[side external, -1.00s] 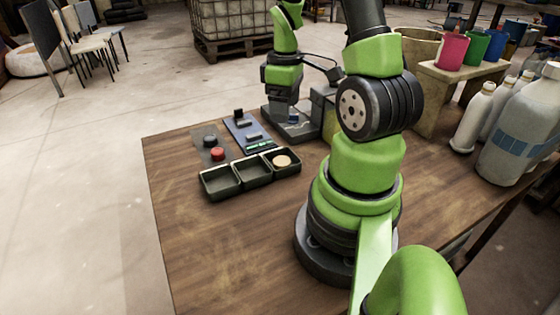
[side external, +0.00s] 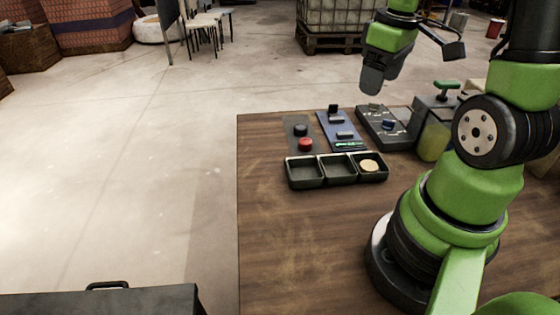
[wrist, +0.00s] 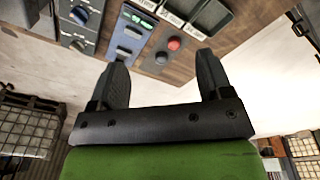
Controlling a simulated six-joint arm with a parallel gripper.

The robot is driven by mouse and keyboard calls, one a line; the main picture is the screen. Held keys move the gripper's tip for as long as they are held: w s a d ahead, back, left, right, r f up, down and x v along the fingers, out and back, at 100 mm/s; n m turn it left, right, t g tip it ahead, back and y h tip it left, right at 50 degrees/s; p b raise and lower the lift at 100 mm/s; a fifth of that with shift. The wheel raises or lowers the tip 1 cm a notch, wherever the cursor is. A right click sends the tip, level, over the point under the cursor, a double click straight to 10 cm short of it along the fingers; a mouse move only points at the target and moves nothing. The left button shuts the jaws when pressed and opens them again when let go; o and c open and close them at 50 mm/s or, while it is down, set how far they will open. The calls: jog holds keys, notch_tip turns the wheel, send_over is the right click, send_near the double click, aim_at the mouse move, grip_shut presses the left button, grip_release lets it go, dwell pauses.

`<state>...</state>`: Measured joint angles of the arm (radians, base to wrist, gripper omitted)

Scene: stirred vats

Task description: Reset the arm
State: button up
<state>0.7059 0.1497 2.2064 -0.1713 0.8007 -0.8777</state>
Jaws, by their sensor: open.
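My gripper (side external: 371,90) hangs in the air above the far edge of the wooden table, clear of everything, in the side view. In the wrist view my gripper (wrist: 160,60) has its two dark fingers spread wide apart with nothing between them. The arm is bent, with its forearm reaching away from its base.
On the table (side external: 290,235) are a three-compartment tray (side external: 305,184) with a tan disc (side external: 369,166), a red button (side external: 305,145), a black button (side external: 300,130), a blue panel (side external: 340,144), and a grey device (side external: 385,135). The table's front left is bare.

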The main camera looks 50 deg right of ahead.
jog(key=s+a+r+m+t+y, duration=0.1)
jog(key=s+a+r+t, duration=0.1)
jog(key=a+r, duration=0.3)
jog(key=s+a+r+m+t+y, duration=0.1)
jog(key=a+r+t, duration=0.3)
jog(key=a, duration=0.9)
jog(key=shift+s+r+m+y, duration=0.3)
jog(key=shift+s+r+m, duration=0.25)
jog(key=shift+s+m, duration=0.05)
